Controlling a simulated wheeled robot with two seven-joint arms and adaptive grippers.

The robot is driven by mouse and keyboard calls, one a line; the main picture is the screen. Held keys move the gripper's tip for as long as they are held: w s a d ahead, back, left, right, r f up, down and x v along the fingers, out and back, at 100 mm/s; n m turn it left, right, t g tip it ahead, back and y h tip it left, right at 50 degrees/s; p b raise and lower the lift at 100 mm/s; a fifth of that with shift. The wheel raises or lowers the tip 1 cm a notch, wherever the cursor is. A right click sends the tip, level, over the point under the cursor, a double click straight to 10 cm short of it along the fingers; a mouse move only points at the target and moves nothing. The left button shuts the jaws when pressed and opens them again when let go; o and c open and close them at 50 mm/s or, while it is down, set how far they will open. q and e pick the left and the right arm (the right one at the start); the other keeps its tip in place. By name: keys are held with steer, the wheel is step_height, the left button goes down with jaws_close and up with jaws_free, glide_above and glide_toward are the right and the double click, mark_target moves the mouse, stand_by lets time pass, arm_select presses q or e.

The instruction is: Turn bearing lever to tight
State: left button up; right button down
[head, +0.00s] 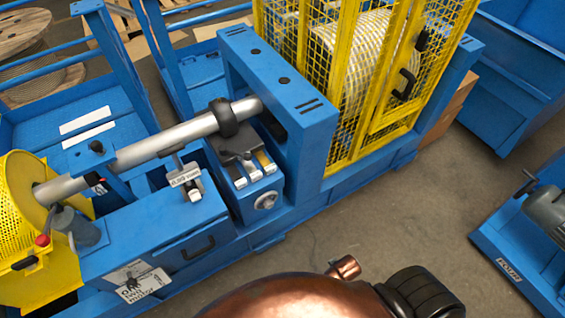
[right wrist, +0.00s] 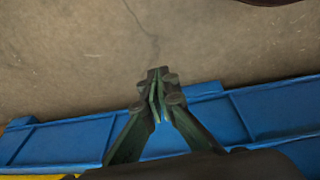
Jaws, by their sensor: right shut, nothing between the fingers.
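A grey shaft (head: 170,138) runs across the blue machine, from a yellow perforated guard (head: 15,205) at the left to a blue upright frame (head: 305,110). A black collar (head: 224,118) sits around the shaft near that frame. A small lever with a red knob (head: 42,240) stands beside the yellow guard; I cannot tell whether it is the bearing lever, or its setting. My right gripper (right wrist: 157,76) shows only in the right wrist view, shut and empty, pointing over bare floor beside a blue base edge (right wrist: 75,141). My left gripper is not in view.
A yellow mesh cage (head: 345,90) with a black handle stands behind the blue frame. A blue box with a black handle (head: 198,247) is at the machine's front. A separate blue unit with a grey motor (head: 548,210) is at the right. The floor (head: 410,210) between is clear.

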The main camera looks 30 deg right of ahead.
steer(key=w+d+r+t+h+p, duration=0.1)
steer(key=w+r, duration=0.2)
steer(key=r, duration=0.6)
steer(key=w+d+r+t, duration=0.1)
steer(key=w+r, duration=0.1)
steer(key=r, duration=0.6)
steer(key=w+r+n+t+h, duration=0.1)
steer(key=w+r+n+t, duration=0.2)
steer(key=w, duration=0.4)
steer(key=w+r+n+t+h, duration=0.1)
steer(key=w+r+t, duration=0.1)
steer(key=w+r, duration=0.4)
steer(key=w+a+r+n+t+y, duration=0.3)
steer(key=w+a+r+n+t, duration=0.1)
steer(key=w+a+n, duration=0.35)
steer(key=w+a+r+n+t+y, duration=0.35)
steer(key=w+a+n, duration=0.3)
steer(key=a, duration=0.25)
steer(key=shift+m+h, duration=0.4)
steer(key=shift+h, duration=0.05)
steer(key=w, duration=0.4)
steer(key=w+f+b, duration=0.1)
steer(key=w, duration=0.7)
steer(key=shift+w+d+f, duration=0.2)
steer(key=shift+d, duration=0.15)
steer(key=shift+w+d, duration=0.3)
steer(key=shift+w, duration=0.05)
